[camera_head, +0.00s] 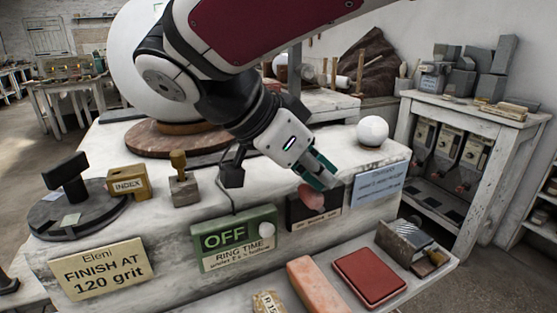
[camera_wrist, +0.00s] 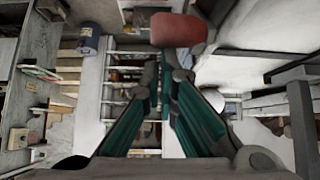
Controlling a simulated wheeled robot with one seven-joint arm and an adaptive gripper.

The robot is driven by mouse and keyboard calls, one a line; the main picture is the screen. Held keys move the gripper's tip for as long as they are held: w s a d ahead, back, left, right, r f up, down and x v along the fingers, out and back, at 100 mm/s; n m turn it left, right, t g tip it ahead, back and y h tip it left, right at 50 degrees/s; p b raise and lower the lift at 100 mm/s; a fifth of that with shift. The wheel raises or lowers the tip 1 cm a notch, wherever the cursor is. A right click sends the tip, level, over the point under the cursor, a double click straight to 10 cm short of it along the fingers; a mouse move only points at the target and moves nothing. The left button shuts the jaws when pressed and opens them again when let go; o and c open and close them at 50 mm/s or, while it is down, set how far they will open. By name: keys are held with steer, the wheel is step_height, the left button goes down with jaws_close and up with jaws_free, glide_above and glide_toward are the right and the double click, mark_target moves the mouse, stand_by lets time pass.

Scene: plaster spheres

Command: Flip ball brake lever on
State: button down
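A pink-red rounded lever knob (camera_head: 312,197) sits on the front of a dark box (camera_head: 296,214) at the front edge of the white bench. The box's label is partly legible and seems to read "brake lev". The knob seems to show as a red rounded block at the top of the wrist view (camera_wrist: 180,30). My gripper (camera_head: 325,178) is just above and right of the knob, pointing down; whether it touches cannot be told. In the wrist view its teal fingers (camera_wrist: 164,80) converge almost together, with nothing visible held between them.
A green box (camera_head: 236,240) marked "OFF" and "RING TIME" with a white knob stands left of the lever box. A blue card (camera_head: 380,184) stands to its right. A white ball (camera_head: 372,131) rests behind. A red block (camera_head: 369,277) and a pink block (camera_head: 318,285) lie on the lower shelf.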

steer(key=shift+s+a+f, duration=0.15)
steer(key=shift+a+f, duration=0.1)
steer(key=shift+a, duration=0.15)
steer(key=shift+w+d+r, duration=0.2)
steer(key=shift+d+r, duration=0.05)
steer(key=shift+r, duration=0.15)
steer(key=p+v, duration=0.1)
steer(key=v, duration=0.8)
steer(key=shift+d+r, duration=0.2)
steer(key=shift+r, duration=0.05)
steer(key=s+d+f+n+y+p, duration=0.2)
steer(key=s+d+f+n+y, duration=0.2)
steer(key=s+d+n, duration=0.2)
steer(key=s+d+f+n+y+p, duration=0.3)
steer(key=s+d+n, duration=0.4)
steer(key=s+d, duration=0.3)
step_height(320, 180, down, 2)
steer(key=shift+f+t+y, duration=0.1)
steer(key=shift+t+y, duration=0.2)
steer(key=shift+y, duration=0.3)
